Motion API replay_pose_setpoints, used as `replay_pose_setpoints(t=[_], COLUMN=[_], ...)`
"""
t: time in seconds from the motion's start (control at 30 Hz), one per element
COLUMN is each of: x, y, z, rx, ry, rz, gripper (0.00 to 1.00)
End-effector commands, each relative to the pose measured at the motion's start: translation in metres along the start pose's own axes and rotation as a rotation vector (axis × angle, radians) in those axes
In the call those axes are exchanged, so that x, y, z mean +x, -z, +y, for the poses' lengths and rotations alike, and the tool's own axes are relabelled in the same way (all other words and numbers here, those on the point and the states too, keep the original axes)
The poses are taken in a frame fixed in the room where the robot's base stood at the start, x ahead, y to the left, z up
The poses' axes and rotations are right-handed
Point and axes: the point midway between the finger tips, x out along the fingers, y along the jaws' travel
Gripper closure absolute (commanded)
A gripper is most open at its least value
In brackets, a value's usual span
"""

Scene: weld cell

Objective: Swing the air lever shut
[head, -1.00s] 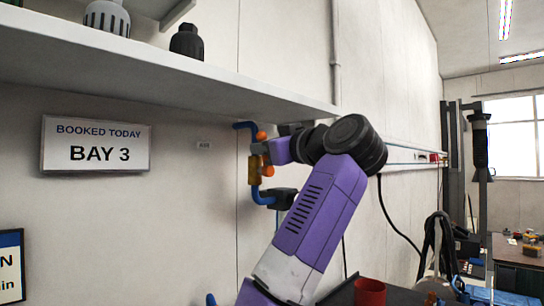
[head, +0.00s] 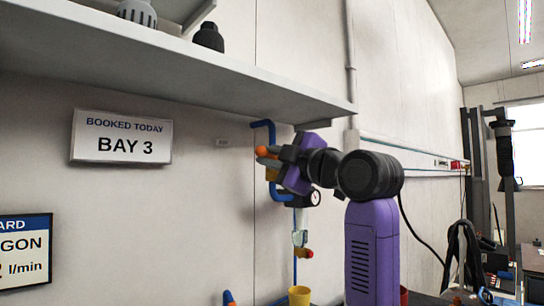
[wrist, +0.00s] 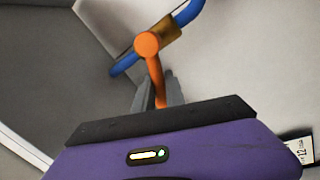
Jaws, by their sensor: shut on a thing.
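The orange air lever (wrist: 157,75) shows in the wrist view, its round hub on a brass valve body (wrist: 170,30) in a blue pipe (wrist: 188,12). The lever stands out across the pipe's line. My gripper (wrist: 158,92) is shut on the lever's lower part, its grey fingers on either side. In the head view the orange lever (head: 261,151) pokes out left of my gripper (head: 273,158), in front of the blue pipe (head: 271,131). The brass valve (head: 271,175) is mostly hidden behind the fingers there.
A round gauge (head: 314,198) sits just below my gripper. A shelf (head: 180,85) overhangs the pipe. Below are a hanging orange-red fitting (head: 304,254) and a yellow cup (head: 299,296). A BAY 3 sign (head: 121,138) is on the wall.

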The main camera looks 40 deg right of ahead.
Motion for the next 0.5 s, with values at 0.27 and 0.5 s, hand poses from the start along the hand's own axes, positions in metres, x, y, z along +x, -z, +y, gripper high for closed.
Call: replay_pose_setpoints(t=[0.27,0.5], x=[-0.003,-0.004], y=[-0.002,-0.003], z=[-0.015,-0.021], rx=[-0.217,-0.339], ry=[0.004,0.004], rz=[0.045,0.071], gripper=[1.0,1.0])
